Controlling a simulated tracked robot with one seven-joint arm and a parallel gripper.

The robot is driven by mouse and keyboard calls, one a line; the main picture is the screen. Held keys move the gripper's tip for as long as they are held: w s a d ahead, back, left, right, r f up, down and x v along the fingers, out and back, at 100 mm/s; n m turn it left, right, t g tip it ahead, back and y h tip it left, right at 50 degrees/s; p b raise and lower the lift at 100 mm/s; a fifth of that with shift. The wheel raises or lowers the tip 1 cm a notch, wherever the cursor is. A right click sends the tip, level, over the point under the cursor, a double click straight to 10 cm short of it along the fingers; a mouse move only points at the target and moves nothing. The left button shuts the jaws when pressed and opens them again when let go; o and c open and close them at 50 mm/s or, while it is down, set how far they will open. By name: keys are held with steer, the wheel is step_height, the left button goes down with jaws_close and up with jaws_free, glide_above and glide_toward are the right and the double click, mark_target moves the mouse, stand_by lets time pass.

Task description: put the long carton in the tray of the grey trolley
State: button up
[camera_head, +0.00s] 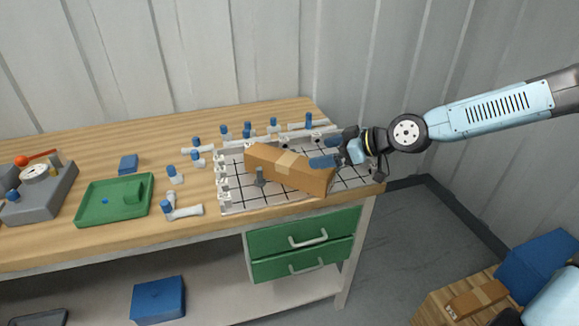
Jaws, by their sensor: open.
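My gripper (327,152) has blue fingertips and comes in from the right, at the carton's right end. It is open. I cannot tell whether the fingertips touch the carton or are just above or behind it. I cannot make out a grey trolley or its tray in this view.
Several blue-capped white fittings (174,175) stand around the board. A green tray (113,200) and a grey device (38,190) are further left on the bench (60,245). A wooden crate with a blue box (541,262) is at the lower right. A corrugated wall stands behind.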

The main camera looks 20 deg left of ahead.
mark_target(291, 159)
steer(key=shift+w+f, duration=0.25)
steer(key=shift+w, duration=0.05)
steer(key=shift+w+x, duration=0.25)
steer(key=shift+x, duration=5.7)
steer(key=shift+d+f, duration=0.1)
steer(key=shift+f, duration=0.05)
steer(key=shift+c, duration=0.5)
